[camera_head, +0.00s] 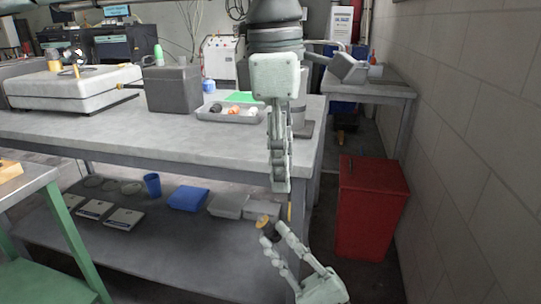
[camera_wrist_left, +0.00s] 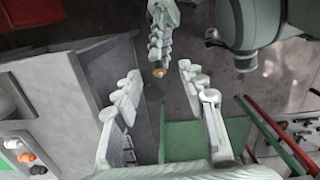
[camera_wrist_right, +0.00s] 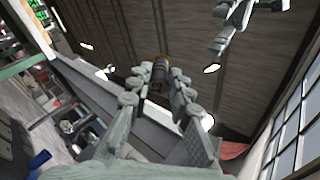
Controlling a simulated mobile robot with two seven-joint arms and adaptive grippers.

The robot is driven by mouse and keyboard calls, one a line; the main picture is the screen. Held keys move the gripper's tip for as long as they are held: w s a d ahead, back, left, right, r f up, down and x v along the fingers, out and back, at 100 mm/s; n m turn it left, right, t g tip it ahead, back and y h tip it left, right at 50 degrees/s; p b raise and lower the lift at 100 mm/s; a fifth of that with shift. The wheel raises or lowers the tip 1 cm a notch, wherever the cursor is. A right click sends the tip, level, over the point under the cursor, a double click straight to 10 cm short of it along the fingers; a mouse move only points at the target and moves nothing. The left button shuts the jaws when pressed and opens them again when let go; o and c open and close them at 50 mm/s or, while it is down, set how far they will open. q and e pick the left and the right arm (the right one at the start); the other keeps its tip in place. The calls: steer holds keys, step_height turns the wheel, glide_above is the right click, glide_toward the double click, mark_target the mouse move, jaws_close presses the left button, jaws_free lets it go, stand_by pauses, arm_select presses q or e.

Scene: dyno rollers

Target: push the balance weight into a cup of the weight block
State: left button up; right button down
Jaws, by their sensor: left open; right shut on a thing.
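My right gripper (camera_head: 272,236) is shut on a small dark piece with a brass-coloured end, which looks like the balance weight (camera_head: 264,221). The piece stands out from the fingertips in the right wrist view (camera_wrist_right: 160,72), and its brass end shows in the left wrist view (camera_wrist_left: 158,72). My left gripper (camera_head: 281,187) is open and empty, pointing down just above the right one. In the left wrist view the left fingers (camera_wrist_left: 160,88) are spread apart, with the right gripper beyond them. I cannot pick out the weight block for certain; a tan wooden block (camera_head: 9,170) is partly cut off at the left edge.
A grey workbench (camera_head: 150,135) stands ahead, with a grey tray (camera_head: 215,116) of small items, a dark box (camera_head: 173,90) and a white instrument (camera_head: 70,90). A red cabinet (camera_head: 372,205) stands at right beside the wall. A green-framed table (camera_head: 55,215) is at left.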

mark_target(268, 228)
arm_select(q)
steer(key=shift+t+y, duration=0.3)
steer(key=shift+y, duration=0.1)
steer(key=f, duration=0.4)
steer(key=w+a+f, duration=0.1)
steer(key=f, duration=0.6)
steer(key=shift+w+a+f, duration=0.3)
steer(key=shift+f, duration=0.1)
steer(key=shift+c, duration=0.5)
jaws_close()
steer(key=shift+o, duration=0.5)
jaws_free()
steer(key=shift+r, duration=0.1)
